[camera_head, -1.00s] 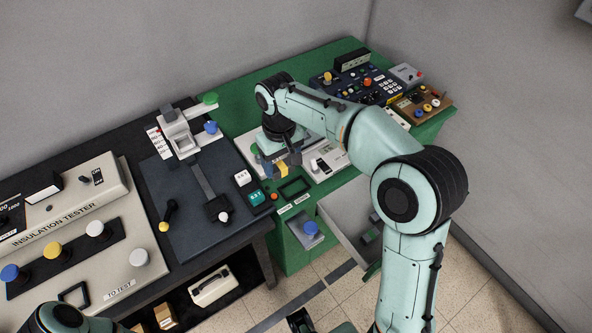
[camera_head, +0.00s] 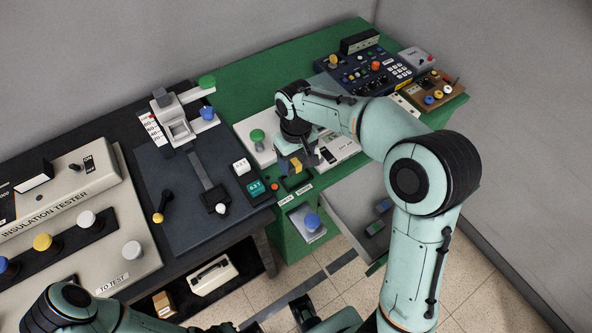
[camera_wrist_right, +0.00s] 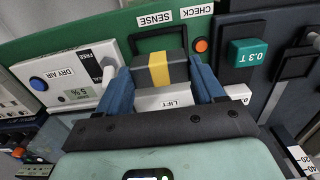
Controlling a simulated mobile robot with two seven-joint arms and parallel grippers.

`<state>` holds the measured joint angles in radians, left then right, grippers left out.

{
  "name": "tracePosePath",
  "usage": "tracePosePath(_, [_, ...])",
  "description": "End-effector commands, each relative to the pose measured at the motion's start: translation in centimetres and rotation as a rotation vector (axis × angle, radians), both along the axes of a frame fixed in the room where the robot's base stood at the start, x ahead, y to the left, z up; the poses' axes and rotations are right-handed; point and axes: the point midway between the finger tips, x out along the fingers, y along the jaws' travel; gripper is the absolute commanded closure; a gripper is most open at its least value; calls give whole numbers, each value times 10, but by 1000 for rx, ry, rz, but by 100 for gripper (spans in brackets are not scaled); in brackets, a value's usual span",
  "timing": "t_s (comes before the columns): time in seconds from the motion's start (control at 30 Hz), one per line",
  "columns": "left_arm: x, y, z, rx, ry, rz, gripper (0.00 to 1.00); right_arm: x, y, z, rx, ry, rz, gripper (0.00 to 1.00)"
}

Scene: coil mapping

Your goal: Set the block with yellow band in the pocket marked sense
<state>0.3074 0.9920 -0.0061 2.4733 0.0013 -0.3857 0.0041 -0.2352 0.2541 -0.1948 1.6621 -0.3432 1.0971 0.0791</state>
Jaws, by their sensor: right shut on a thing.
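The block with yellow band (camera_wrist_right: 159,72) is dark grey, and its band (camera_head: 295,165) also shows in the head view. My right gripper (camera_head: 297,160) is shut on it; in the right wrist view the gripper's blue fingers (camera_wrist_right: 160,85) press its two sides. A black-rimmed pocket (camera_head: 299,182) lies just in front of the block on the green bench, beside the SENSE label (camera_head: 304,190). In the wrist view the block covers most of this pocket, and the SENSE label (camera_wrist_right: 155,19) lies beyond it. Whether the block touches the rim cannot be told.
A CHECK label (camera_head: 286,201) and an orange button (camera_head: 274,187) sit left of the pocket. The dry-air unit (camera_wrist_right: 75,82) and a green knob (camera_head: 257,136) stand near the gripper. An open drawer (camera_head: 365,215) is below.

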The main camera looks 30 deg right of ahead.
Motion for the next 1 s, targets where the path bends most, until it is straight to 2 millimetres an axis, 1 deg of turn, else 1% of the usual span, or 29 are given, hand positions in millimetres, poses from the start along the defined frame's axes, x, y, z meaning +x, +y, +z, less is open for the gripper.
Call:
tracePosePath(0.03, [0, 0, -1, 0, 0, 0, 100, 0, 0, -5, 0, 0, -1, 67])
tracePosePath(0.17, [-1, 0, -2, 0, 0, 0, 100, 0, 0, -15, 0, -1, -1, 67])
tracePosePath(0.3, [-2, 0, -5, 0, 1, 0, 100, 0, -1, -37, -1, 3, -2, 67])
tracePosePath(0.4, [-2, 0, -6, 0, 2, -1, 100, 0, -1, -49, 0, 1, -1, 67])
tracePosePath(0.5, [-2, 0, -6, 0, 2, 0, 100, 0, 0, -53, 0, -2, -1, 67])
tracePosePath(0.7, [-2, 0, -6, 0, 2, -1, 100, 1, 0, -52, 0, -2, -1, 67])
tracePosePath(0.83, [-3, 0, -8, 0, 3, 0, 100, 0, 0, -56, 0, -2, -1, 67])
tracePosePath(0.87, [-3, 0, -9, 0, 3, 0, 100, 0, 0, -56, 0, -1, -1, 29])
tracePosePath(0.9, [-3, 0, -8, 0, 3, 0, 100, 0, 0, -55, 0, -1, -1, 16])
tracePosePath(0.93, [-3, 0, -8, 0, 3, 0, 100, 0, 0, -55, 0, -2, -1, 7])
tracePosePath(1.0, [-3, 0, -8, 0, 3, 0, 100, 0, 0, -55, 0, -2, -1, 7])
